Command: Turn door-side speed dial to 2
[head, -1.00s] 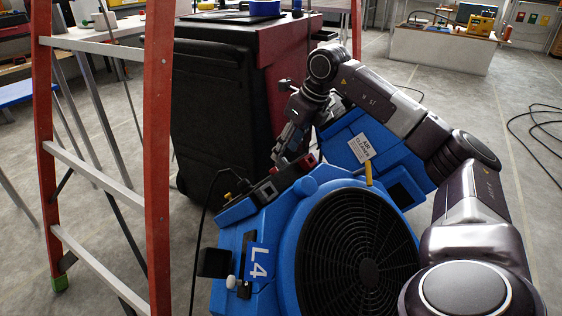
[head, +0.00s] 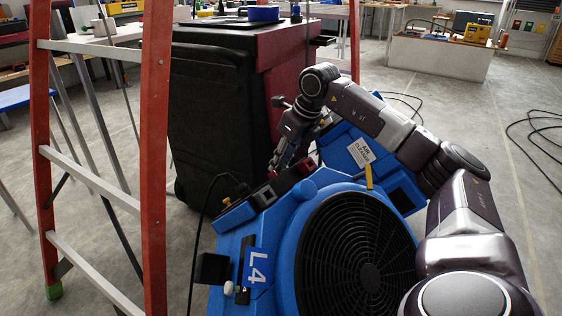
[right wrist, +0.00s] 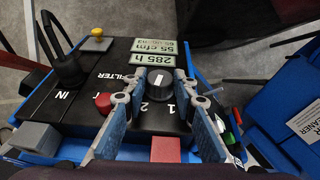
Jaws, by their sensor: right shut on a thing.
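The blue machine marked L4 (head: 257,267) has a round black grille. Its dark control panel (head: 267,196) faces up on the far side. In the right wrist view, a black speed dial (right wrist: 160,93) with a white mark sits on that panel, beside printed numbers 1 and 2, which appear upside down. My right gripper (head: 280,163) is down at the panel. In the right wrist view its two fingers (right wrist: 160,80) stand on either side of the dial, shut on it. I cannot tell which number the mark points to. My left gripper is not in view.
A red knob (right wrist: 103,101), a yellow button (right wrist: 96,40) and a plugged black cable (right wrist: 66,66) are close to the dial. A blue air cleaner (head: 352,143) stands behind L4. A red ladder (head: 156,130) and a black bin (head: 212,115) stand left and behind.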

